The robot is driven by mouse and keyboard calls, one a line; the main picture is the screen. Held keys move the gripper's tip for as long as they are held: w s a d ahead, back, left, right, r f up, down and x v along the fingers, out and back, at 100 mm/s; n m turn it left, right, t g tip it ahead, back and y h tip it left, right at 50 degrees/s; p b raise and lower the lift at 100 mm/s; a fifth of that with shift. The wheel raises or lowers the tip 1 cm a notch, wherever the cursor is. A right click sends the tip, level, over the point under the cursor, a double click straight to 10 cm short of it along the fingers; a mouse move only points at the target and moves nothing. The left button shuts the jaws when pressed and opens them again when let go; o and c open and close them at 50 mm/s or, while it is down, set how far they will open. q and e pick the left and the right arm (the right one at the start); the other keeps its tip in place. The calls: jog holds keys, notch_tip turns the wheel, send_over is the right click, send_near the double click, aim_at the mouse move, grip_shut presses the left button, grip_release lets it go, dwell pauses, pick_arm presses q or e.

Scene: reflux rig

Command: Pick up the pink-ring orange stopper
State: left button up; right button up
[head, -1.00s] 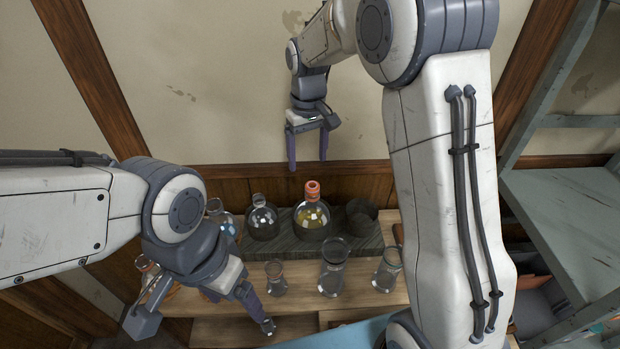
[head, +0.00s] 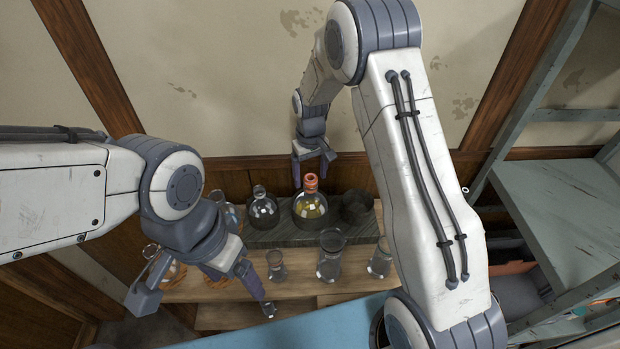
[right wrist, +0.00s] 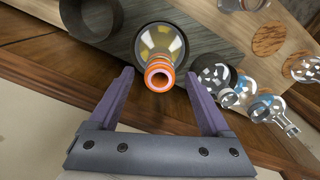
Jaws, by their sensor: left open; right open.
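The orange stopper (head: 311,181) with a pinkish ring at its top sits in the neck of a round flask (head: 310,208) holding yellow liquid. The flask stands on the dark raised shelf at the back. In the right wrist view the stopper (right wrist: 159,76) points toward the camera, between and just beyond the fingertips. My right gripper (head: 313,180) is open around the near side of the stopper; the exact gap cannot be told. It also shows in the right wrist view (right wrist: 163,85). My left gripper (head: 205,304) is open and empty at the front left, over the lower bench.
A clear flask (head: 263,208) stands left of the stoppered flask, and a dark round holder (head: 356,206) stands right of it. A blue-grey shelf rack (head: 570,215) is at the right.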

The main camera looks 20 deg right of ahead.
jog(key=shift+f, duration=0.1)
jog(key=c, duration=1.2)
jog(key=shift+r+b, duration=0.4)
jog(key=shift+r, duration=0.15)
notch_tip(320, 180, up, 3)
jog(key=shift+w+f+b, duration=0.1)
jog(key=shift+f+b, duration=0.1)
jog(key=shift+b, duration=0.55)
jog(key=s+d+r+b, duration=0.1)
jog(key=d+r, duration=0.1)
jog(key=d, duration=0.1)
jog(key=s+d+r+b, duration=0.1)
jog(key=d+r, duration=0.2)
jog(key=d, duration=0.1)
jog(key=s+d+r+b, duration=0.1)
jog(key=d+r, duration=0.1)
jog(key=d, duration=0.2)
jog(key=shift+s+r, duration=0.2)
jog(key=shift+s, duration=0.2)
